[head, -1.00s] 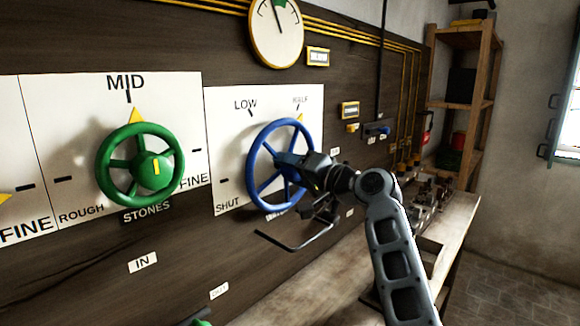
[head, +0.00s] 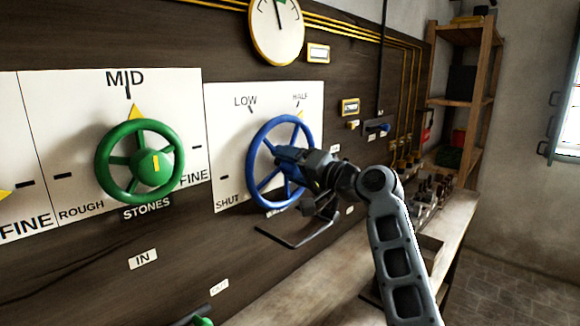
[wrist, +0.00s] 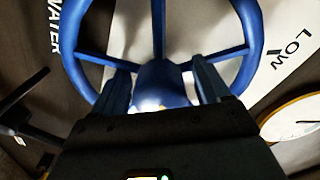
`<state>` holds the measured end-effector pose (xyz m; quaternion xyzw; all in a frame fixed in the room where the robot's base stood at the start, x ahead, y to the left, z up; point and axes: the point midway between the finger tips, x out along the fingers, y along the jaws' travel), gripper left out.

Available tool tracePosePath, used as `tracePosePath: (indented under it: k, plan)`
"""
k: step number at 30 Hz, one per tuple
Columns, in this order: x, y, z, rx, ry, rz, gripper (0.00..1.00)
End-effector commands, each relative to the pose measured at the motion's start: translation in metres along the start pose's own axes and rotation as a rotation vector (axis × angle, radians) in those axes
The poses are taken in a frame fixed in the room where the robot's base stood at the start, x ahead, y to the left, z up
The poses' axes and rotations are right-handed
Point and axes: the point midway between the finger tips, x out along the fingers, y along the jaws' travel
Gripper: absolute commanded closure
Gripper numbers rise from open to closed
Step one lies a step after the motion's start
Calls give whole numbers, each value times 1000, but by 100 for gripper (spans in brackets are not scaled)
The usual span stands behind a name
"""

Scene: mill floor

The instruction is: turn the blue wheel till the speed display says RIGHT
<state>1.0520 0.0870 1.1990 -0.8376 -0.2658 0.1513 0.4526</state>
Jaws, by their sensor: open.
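The blue wheel (head: 253,162) is mounted on a white panel marked SHUT, LOW and HALF. Its yellow pointer (head: 301,113) is at the HALF mark. My gripper (head: 281,155) is at the wheel's centre. In the wrist view, my open fingers (wrist: 162,78) stand on either side of the blue hub (wrist: 166,88), inside the blue rim (wrist: 75,62). I cannot tell whether they touch it. A small framed display (head: 318,53) is above the panel, its text too small to read. The round gauge (head: 276,32) beside it has a green zone near the top.
A green wheel (head: 106,165) marked STONES is to the left. A bench (head: 455,222) with small items runs along the wall at right. Wooden shelves (head: 465,105) stand in the corner. A bent dark rod (head: 290,243) shows below my gripper.

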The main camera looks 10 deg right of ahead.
Motion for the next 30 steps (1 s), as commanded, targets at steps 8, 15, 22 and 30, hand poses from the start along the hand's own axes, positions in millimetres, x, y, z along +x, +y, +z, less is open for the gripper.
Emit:
tracePosePath:
  k: [8,15,22,30]
  plan:
    - [-42,3,1,-1,2,1,24]
    - [-70,2,0,0,1,0,24]
    - [-75,1,0,0,0,1,24]
    - [-78,12,8,0,8,19,24]
